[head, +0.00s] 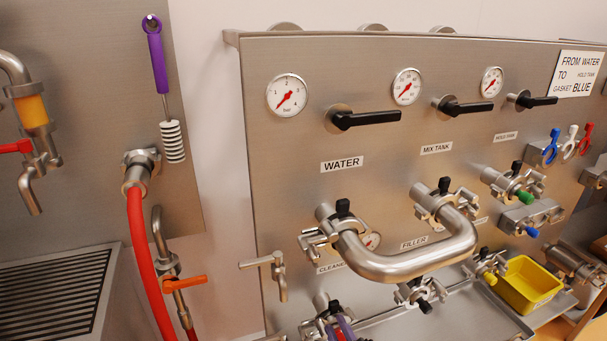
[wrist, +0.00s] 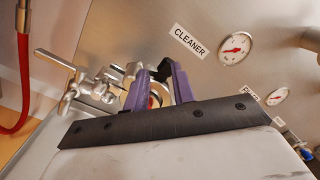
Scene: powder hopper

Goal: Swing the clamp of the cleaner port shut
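The cleaner port's clamp (head: 321,302) is low in the head view, below the CLEANER label (head: 330,267), with a black knob (head: 334,307) on top. In the wrist view a metal part of the clamp (wrist: 114,75) sticks out left of my fingers, and the black knob (wrist: 161,71) shows between and behind them. My gripper (wrist: 162,68) has two purple fingers, standing apart in front of the port; it also shows at the bottom of the head view (head: 342,326). An orange-red ring (wrist: 154,101) shows between the fingers. Whether they touch the clamp is unclear.
A U-shaped pipe (head: 410,262) joins the water and mix tank ports above. A small tap (head: 277,272) sticks out left of the cleaner port. A red hose (head: 146,255) hangs farther left. A yellow tray (head: 529,286) stands at right.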

